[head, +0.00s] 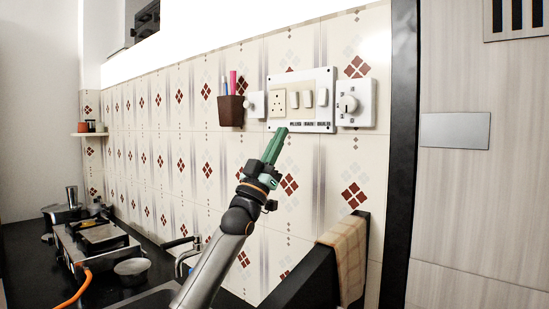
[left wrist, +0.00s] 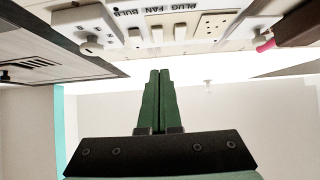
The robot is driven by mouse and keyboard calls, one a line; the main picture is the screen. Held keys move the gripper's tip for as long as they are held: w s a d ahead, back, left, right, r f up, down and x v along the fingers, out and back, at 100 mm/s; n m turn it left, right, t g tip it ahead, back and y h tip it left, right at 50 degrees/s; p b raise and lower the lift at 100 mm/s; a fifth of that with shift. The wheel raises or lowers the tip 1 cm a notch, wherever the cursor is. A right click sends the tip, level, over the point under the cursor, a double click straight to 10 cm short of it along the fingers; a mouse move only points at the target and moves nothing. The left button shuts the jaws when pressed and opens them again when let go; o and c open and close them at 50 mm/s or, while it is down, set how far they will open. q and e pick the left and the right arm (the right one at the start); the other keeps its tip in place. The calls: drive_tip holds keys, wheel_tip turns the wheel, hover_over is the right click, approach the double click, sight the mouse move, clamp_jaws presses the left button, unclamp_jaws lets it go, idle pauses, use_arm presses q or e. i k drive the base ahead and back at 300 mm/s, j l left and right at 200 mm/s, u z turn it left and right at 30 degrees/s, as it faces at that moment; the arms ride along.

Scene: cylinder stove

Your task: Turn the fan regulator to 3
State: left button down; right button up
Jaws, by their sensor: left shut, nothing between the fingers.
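The fan regulator (head: 356,102) is a white square plate on the tiled wall, right of the switch panel, with a round white knob (head: 348,104). Its dial marks are too small to read. In the left wrist view the regulator (left wrist: 88,27) shows at the upper left. My left gripper (head: 275,145), with green fingers, is shut and empty, below the switch panel and to the lower left of the regulator, apart from it. The shut fingers also show in the left wrist view (left wrist: 158,85). My right gripper is not in view.
The switch panel (head: 302,118) has a socket and several switches. A brown holder (head: 231,110) with pens hangs to its left. A cloth (head: 345,255) hangs over a dark edge below. A stove (head: 95,245) stands on the black counter at left. A dark vertical frame (head: 401,150) borders the wall.

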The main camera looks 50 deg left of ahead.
sight(348, 104)
drive_tip(key=k+l, duration=0.35)
drive_tip(key=l, duration=0.2)
drive_tip(key=k+l, duration=0.35)
drive_tip(key=l, duration=0.15)
